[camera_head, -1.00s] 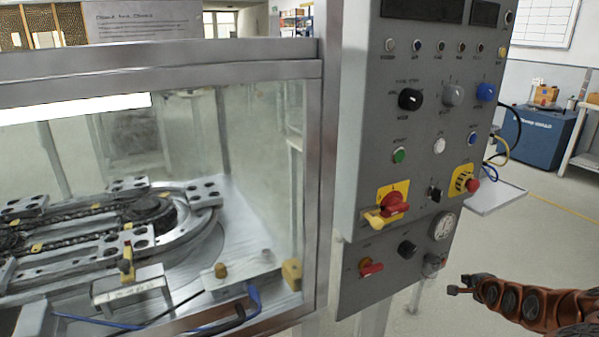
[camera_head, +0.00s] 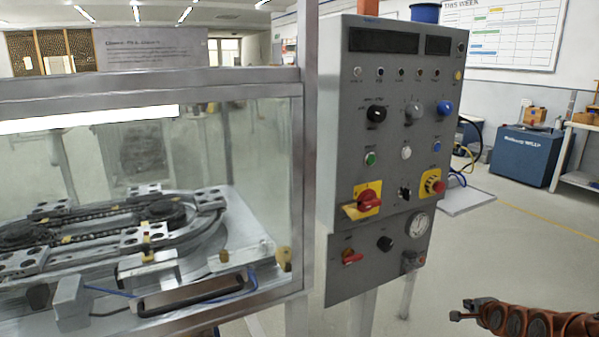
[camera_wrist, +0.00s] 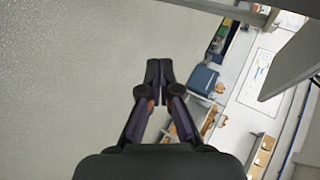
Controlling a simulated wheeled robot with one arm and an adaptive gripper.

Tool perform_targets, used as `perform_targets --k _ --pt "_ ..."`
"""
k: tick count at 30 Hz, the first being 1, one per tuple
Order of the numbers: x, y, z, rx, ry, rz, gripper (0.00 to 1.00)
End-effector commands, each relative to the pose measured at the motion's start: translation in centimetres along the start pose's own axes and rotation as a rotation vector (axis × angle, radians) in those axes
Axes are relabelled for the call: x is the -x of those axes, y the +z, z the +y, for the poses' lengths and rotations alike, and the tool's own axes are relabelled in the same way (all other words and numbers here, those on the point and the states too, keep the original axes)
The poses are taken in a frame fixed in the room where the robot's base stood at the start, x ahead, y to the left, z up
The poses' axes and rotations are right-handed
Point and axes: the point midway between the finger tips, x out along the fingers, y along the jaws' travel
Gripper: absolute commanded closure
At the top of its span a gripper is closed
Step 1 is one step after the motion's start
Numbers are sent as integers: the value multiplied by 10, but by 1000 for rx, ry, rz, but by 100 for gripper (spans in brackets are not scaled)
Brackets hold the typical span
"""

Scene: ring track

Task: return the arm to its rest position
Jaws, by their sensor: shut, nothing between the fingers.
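My arm is orange-brown and reaches in from the lower right edge of the head view. My gripper (camera_head: 466,309) is at its left end, small and dark, in front of the floor and below the right side of the grey control panel (camera_head: 340,130). In the wrist view my gripper (camera_wrist: 159,72) shows its two dark fingers with the tips together and nothing between them. It touches nothing that I can see.
A glass-walled machine with a ring track (camera_head: 120,235) stands at the left, with a black handle (camera_head: 195,292) at its front. The panel carries knobs and a red switch (camera_head: 364,201). A blue cabinet (camera_head: 524,155) stands at the back right. The floor (camera_head: 510,240) at right is open.

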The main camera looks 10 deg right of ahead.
Motion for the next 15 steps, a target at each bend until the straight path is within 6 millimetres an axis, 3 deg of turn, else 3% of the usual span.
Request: perform_targets --k 8,15 --pt "7 47 -24 111 43 -78 100" --pt "26 107 -44 262 105 -181 100"
